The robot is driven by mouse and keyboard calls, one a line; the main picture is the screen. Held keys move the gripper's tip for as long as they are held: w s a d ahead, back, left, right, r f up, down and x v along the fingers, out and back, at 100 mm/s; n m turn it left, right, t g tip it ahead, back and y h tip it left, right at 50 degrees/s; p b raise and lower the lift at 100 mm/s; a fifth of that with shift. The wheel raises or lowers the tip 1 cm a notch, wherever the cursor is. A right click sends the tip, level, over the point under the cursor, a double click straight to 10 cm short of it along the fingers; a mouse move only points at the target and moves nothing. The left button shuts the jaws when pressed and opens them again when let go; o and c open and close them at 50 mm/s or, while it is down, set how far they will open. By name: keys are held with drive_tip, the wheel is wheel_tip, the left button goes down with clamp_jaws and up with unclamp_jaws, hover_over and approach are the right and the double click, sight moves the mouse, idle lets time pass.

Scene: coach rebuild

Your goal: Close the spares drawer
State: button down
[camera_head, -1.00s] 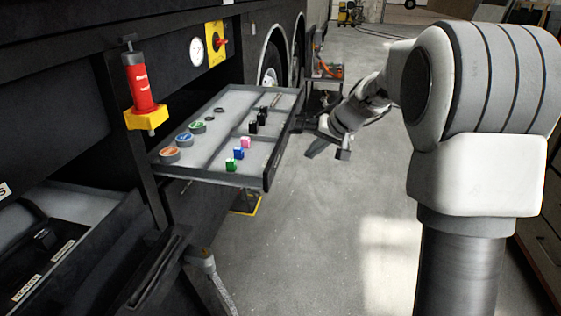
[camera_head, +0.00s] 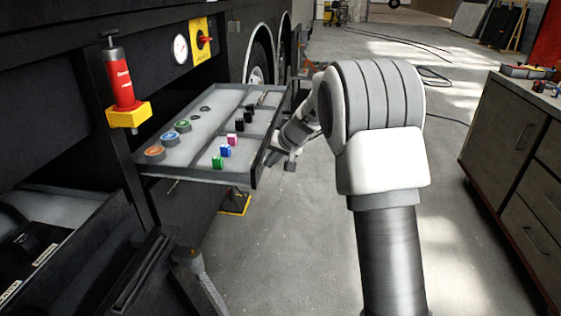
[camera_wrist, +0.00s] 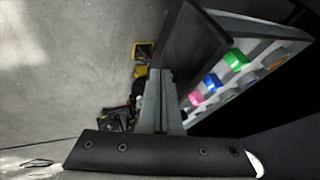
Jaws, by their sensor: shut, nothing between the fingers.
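The spares drawer (camera_head: 200,176) is pulled out from the dark coach side in the head view. It holds several tape rolls and small coloured and black pieces in its compartments. My gripper (camera_head: 280,158) is at the outer side of the drawer's dark front panel, its fingers partly hidden there. In the wrist view my gripper (camera_wrist: 158,74) is shut and empty, fingers together right beside the front panel (camera_wrist: 190,50). I cannot tell whether they touch it. The drawer's contents show past the panel.
A red cylinder on a yellow bracket (camera_head: 128,117) and a gauge (camera_head: 181,48) are on the coach side. Another open drawer (camera_head: 60,215) is at lower left. A wooden cabinet (camera_head: 518,165) stands at right.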

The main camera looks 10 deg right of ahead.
drive_tip(key=shift+w+a, duration=0.1)
drive_tip(key=shift+a, duration=0.15)
